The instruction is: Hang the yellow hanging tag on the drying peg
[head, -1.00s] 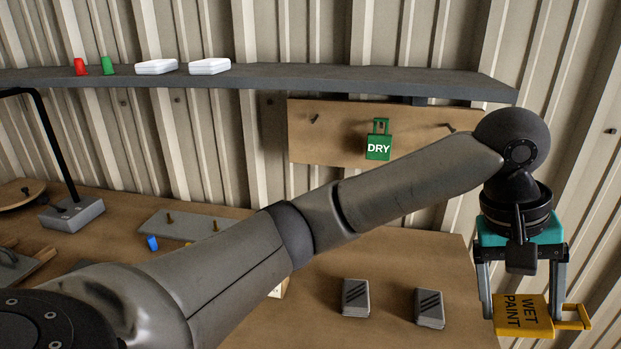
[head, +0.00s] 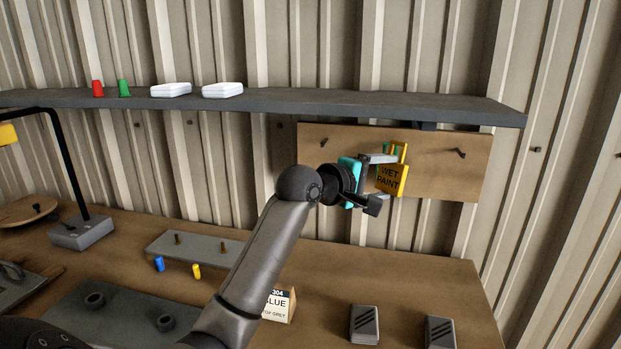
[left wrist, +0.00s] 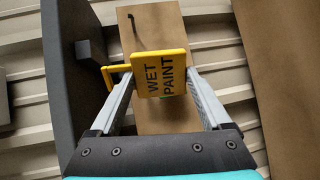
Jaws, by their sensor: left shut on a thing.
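The yellow hanging tag (head: 390,181), lettered WET PAINT, is upright in the head view, its yellow loop at the top. My left gripper (head: 383,172) is shut on it, holding it in front of the wooden peg board (head: 440,180). In the left wrist view the tag (left wrist: 160,72) sits between the two fingers. A green tag (head: 386,149) shows only as slivers behind the yellow one; its peg is hidden. One bare peg (head: 461,153) is to the right on the board, another (head: 323,142) to the left. I cannot tell whether the loop touches any peg.
A grey shelf (head: 300,101) runs just above the board, carrying red and green cups and white boxes. Below, the bench (head: 400,275) holds dark blocks (head: 364,324), a small sign (head: 279,304) and a grey plate (head: 220,248). Space right of the tag is open.

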